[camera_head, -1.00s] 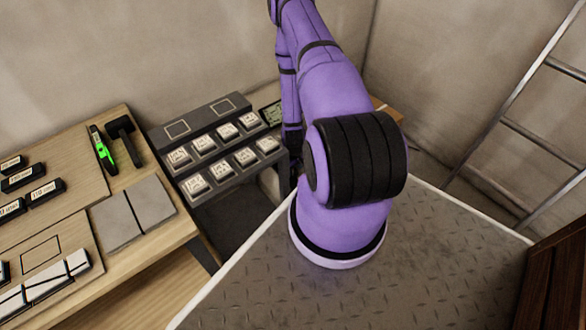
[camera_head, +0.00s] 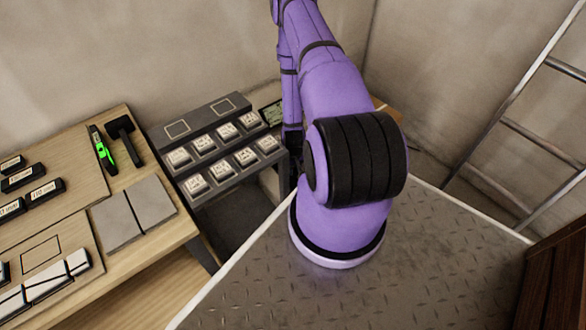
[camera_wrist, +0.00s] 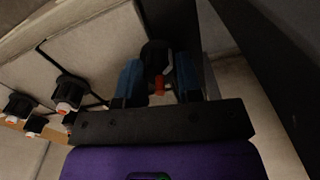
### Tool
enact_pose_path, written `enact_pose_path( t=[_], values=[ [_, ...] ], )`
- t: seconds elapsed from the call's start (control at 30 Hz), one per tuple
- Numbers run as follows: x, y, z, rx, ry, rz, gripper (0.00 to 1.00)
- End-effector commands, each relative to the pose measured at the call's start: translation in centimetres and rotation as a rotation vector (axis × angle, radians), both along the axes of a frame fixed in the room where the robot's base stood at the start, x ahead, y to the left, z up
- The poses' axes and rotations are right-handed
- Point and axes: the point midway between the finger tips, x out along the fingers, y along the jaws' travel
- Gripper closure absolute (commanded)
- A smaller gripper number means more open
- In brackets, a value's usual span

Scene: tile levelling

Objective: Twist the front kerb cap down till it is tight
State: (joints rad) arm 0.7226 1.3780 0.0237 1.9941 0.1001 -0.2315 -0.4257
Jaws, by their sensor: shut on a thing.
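In the wrist view a black cap (camera_wrist: 155,54) sits between the two blue fingers of my gripper (camera_wrist: 159,80). The gripper is shut on it, one finger on each side. In the head view my gripper and this cap are hidden behind my arm.
More black caps with white and orange parts (camera_wrist: 69,92) stand to the left in the wrist view. In the head view a wooden bench (camera_head: 180,238) holds black boxes, grey tiles (camera_head: 133,214) and a black mallet (camera_head: 125,138). A grey rack (camera_head: 215,150) stands beside it. A ladder (camera_head: 510,120) leans at right.

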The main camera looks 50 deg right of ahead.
Motion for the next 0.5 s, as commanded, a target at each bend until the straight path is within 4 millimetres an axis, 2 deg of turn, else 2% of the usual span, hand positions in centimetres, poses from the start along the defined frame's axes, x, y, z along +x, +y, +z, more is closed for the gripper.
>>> enact_pose_path(
  t=[0.3, 0.33, 0.43, 0.5],
  values=[
    [0.01, 0.01, 0.03, 0.000, 0.000, -0.022, 0.91],
    [0.01, 0.01, 0.03, 0.000, 0.000, -0.022, 0.65],
    [0.02, 0.00, 0.03, 0.000, 0.000, -0.021, 0.42],
    [0.01, 0.00, 0.02, 0.000, 0.000, -0.021, 0.42]
  ],
)
